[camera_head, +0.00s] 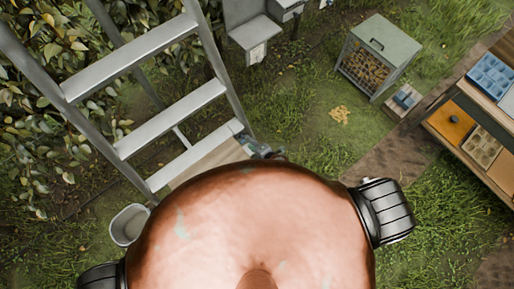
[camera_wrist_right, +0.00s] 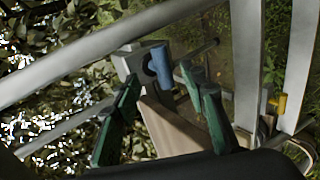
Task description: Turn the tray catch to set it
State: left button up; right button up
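The wooden tray (camera_head: 208,160) sits at the ladder, partly hidden behind my copper-coloured body. In the right wrist view, its wooden board (camera_wrist_right: 172,125) runs up to a grey block. A blue rounded knob (camera_wrist_right: 161,64), which looks like the tray catch, sticks out from a dark round mount on that block. My right gripper (camera_wrist_right: 160,82) has its green fingers spread, one on each side of the knob and board. I cannot tell whether a finger touches the knob. In the head view, only a small part of the right gripper (camera_head: 264,151) shows. My left gripper is not in view.
The grey ladder (camera_head: 150,60) stands close, with rails around the right gripper. A yellow part (camera_wrist_right: 278,103) is on a rail at right. A white bucket (camera_head: 129,225) stands left; a crate (camera_head: 376,57) and a bench (camera_head: 470,140) stand right. Grass between is mostly clear.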

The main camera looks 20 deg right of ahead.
jog(key=v, duration=0.8)
jog(key=shift+s, duration=0.15)
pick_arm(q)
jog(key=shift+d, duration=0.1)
